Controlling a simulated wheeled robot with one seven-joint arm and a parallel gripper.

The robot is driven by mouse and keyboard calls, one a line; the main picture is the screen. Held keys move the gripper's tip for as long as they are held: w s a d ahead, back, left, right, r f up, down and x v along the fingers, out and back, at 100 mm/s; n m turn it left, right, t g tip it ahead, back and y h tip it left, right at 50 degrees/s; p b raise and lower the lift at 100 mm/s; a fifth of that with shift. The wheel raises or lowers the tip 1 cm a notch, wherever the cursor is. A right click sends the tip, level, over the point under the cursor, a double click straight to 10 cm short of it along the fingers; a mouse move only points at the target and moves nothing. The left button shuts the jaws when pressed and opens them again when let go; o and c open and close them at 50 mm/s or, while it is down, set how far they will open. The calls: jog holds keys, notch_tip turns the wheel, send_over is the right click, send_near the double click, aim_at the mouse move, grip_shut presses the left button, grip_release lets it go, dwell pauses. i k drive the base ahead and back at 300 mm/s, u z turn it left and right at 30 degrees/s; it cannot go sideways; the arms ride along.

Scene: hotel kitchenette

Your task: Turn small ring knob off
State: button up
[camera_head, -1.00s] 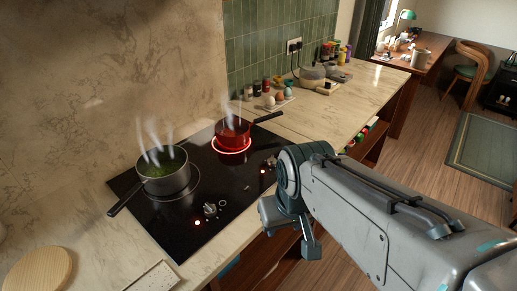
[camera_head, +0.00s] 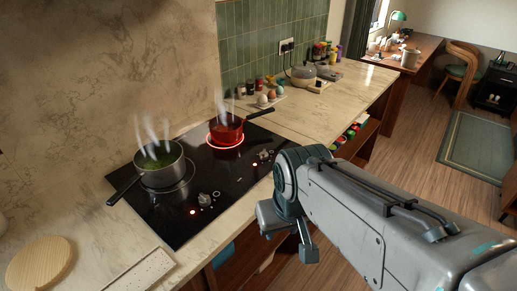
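The black glass hob (camera_head: 178,225) has two knobs on its right edge. The near knob (camera_head: 204,199) has a lit red dot and a ring mark beside it. The far knob (camera_head: 264,156) also has a lit red dot and stands just left of my arm's joint. A red pan (camera_head: 229,128) steams on the far ring (camera_head: 225,144), which glows red. A grey pot (camera_head: 161,172) with green contents steams on the near ring. My gripper (camera_head: 290,235) hangs beyond the counter's front edge, apart from both knobs.
Pan handles stick out left and right. Eggs (camera_head: 267,97), jars and a cooker (camera_head: 303,76) stand farther along the counter (camera_head: 330,95). A round wooden board (camera_head: 39,263) and a pale tray (camera_head: 140,271) lie at the near left.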

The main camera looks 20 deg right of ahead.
aim_at(263, 156)
jog(key=k, duration=1.1)
jog(key=z, duration=0.85)
jog(key=i, duration=1.6)
jog(key=u, duration=0.85)
jog(key=i, duration=0.55)
jog(key=u, duration=0.55)
